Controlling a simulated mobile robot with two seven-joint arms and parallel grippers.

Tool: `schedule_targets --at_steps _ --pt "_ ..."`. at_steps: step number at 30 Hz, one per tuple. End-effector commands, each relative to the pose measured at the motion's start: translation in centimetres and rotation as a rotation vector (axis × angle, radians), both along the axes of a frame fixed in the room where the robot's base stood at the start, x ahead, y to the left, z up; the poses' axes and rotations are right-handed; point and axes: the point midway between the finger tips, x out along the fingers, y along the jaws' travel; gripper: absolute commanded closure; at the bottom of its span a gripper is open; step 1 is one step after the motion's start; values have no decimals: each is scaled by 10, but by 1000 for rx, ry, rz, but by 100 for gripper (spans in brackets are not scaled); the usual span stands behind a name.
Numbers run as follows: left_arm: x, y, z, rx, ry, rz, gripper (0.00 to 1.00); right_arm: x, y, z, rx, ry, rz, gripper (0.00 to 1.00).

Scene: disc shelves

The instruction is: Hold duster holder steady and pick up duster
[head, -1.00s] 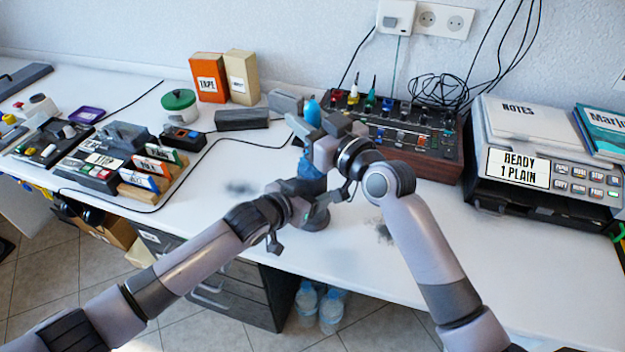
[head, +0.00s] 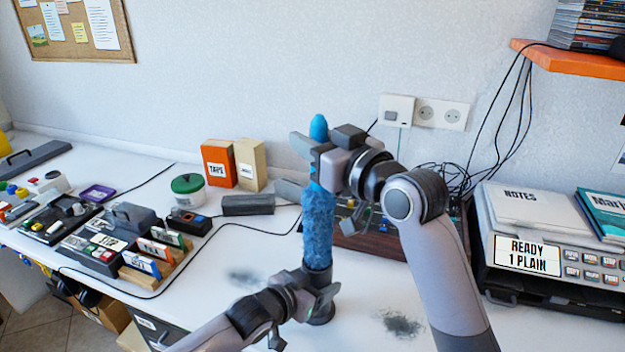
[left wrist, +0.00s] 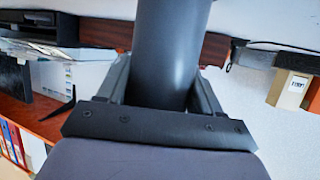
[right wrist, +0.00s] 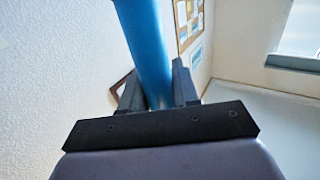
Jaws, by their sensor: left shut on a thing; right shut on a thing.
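The duster has a blue handle (head: 319,128) and a fluffy blue head (head: 318,226). It stands upright, its lower end in or just at the mouth of the dark grey duster holder (head: 320,312) on the white table. My left gripper (head: 318,298) is shut around the holder, whose dark cylinder fills the left wrist view (left wrist: 170,50). My right gripper (head: 318,165) is shut on the blue handle, which also shows between its fingers in the right wrist view (right wrist: 146,45). Whether the duster's lower tip is clear of the holder is hidden.
Dark dust patches (head: 402,324) lie on the table beside the holder. A mixer (head: 375,243) with cables stands behind, a printer (head: 550,250) at the right. Tape and card boxes (head: 219,163) and labelled devices (head: 95,245) sit at the left. An orange shelf (head: 575,60) hangs upper right.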

Motion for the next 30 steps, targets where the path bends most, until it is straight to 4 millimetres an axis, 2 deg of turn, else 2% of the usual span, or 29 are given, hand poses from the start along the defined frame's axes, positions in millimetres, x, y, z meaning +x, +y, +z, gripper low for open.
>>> schedule_targets --at_steps 1,3,7,18,19,21,30 --pt "0 0 -1 1 1 0 66 0 0 13 1 -4 0 100" --pt "0 0 -1 1 1 0 66 0 0 23 1 -3 0 100" --pt "0 0 -1 1 1 0 66 0 0 36 0 -1 0 100" --pt "0 0 -1 1 1 0 66 0 0 41 1 1 0 100" --pt "0 0 -1 1 1 0 28 0 0 41 1 1 0 100" --pt "0 0 -1 1 1 0 6 0 0 41 1 1 0 100" --pt "0 0 0 1 1 0 5 0 0 41 1 1 0 100"
